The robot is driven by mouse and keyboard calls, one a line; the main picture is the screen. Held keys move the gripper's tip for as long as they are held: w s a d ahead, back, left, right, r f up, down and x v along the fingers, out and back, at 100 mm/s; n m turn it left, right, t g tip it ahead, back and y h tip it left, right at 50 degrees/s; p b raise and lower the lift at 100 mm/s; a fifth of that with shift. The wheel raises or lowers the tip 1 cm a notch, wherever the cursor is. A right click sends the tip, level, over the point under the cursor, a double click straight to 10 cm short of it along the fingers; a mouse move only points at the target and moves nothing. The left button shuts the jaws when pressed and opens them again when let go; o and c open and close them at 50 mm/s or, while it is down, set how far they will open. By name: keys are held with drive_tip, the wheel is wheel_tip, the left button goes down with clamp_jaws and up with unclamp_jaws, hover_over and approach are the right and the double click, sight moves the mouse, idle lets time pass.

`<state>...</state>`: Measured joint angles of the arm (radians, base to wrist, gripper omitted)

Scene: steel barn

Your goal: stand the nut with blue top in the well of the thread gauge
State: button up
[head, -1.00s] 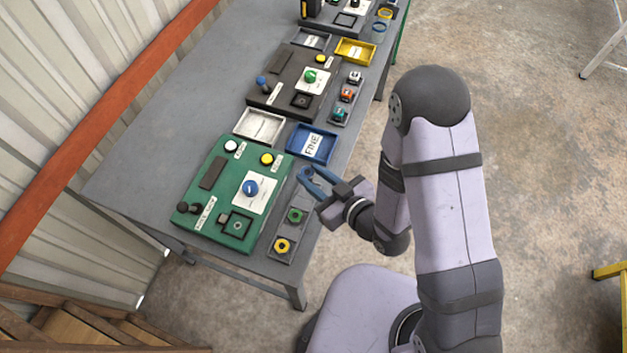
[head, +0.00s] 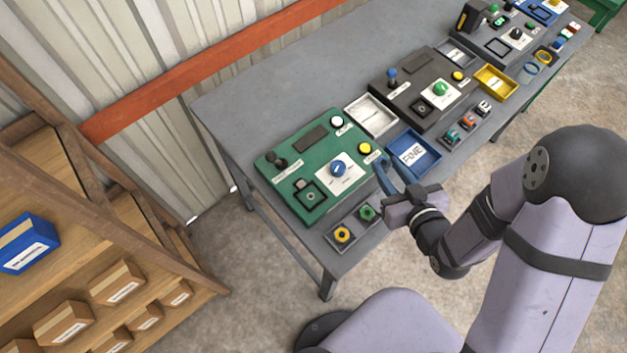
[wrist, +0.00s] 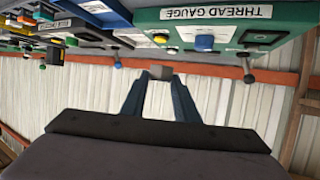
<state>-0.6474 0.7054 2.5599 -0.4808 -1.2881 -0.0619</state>
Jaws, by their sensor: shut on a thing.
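My gripper (head: 384,172) has blue fingers and is above the bench's front edge, near the blue FINE tray. In the wrist view the fingers (wrist: 160,88) are shut on a small grey block, the nut (wrist: 160,74). Its blue top does not show there, and the head view does not show the nut clearly. The thread gauge (head: 341,133) is a green panel on the bench, left of my gripper, and its label (wrist: 217,13) reads in the wrist view. Its well, a dark square socket (head: 310,196), is at the panel's near-left part. The nut is apart from it.
The gauge carries a lever (head: 281,162) and blue knob (head: 338,168).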

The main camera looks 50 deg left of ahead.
drive_tip(key=s+a+r+n+g+y+b, duration=0.1)
drive_tip(key=s+a+r+n+g+b, duration=0.4)
drive_tip(key=s+a+r, duration=0.35)
drive_tip(key=s+f+n+g+p, duration=0.1)
drive_tip(key=s+f+n+g, duration=0.1)
drive_tip(key=s+f+g, duration=0.2)
wheel_tip(320, 180, down, 2)
drive_tip(key=shift+s+d+f+n, duration=0.15)
drive_tip(key=shift+s+d+n, duration=0.2)
drive_tip(key=shift+s, duration=0.25)
drive_tip(key=shift+f, duration=0.15)
hover_over(319, 201)
drive_tip(key=shift+f, duration=3)
drive_tip(key=shift+f, duration=0.1)
drive_tip(key=shift+f+p, duration=0.4)
drive_tip(key=shift+f, duration=1.35)
